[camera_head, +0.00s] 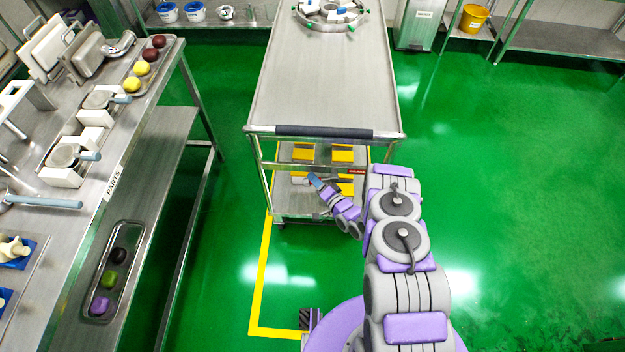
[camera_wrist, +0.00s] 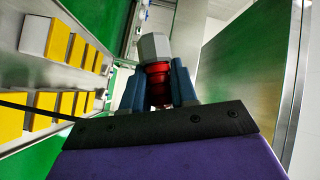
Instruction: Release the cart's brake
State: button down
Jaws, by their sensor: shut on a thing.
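The steel cart (camera_head: 317,85) stands ahead of me, with a dark push handle (camera_head: 310,132) on its near edge. A red BRAKE label (camera_head: 357,171) sits on the cart's near side, below the top. My gripper (camera_head: 314,181) is at that side, low and left of the label. In the wrist view my gripper (camera_wrist: 158,88) has its blue-grey fingers shut on a red part with a grey hexagonal end (camera_wrist: 154,47), which looks like the brake handle. Its lower part is hidden between the fingers and the wrist.
Yellow blocks (camera_head: 343,153) lie on the cart's lower shelves. A ring-shaped fixture (camera_head: 330,12) is on the cart's top. A steel parts table (camera_head: 80,130) stands at left. The green floor (camera_head: 500,200) at right is clear. A yellow line (camera_head: 262,270) runs beside the cart.

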jog(key=shift+s, duration=0.1)
jog(key=c, duration=1.3)
grip_release()
jog(key=o, duration=0.3)
jog(key=shift+a, duration=0.1)
jog(key=p+v, duration=0.4)
jog(key=v, duration=1.3)
jog(key=shift+d, duration=0.25)
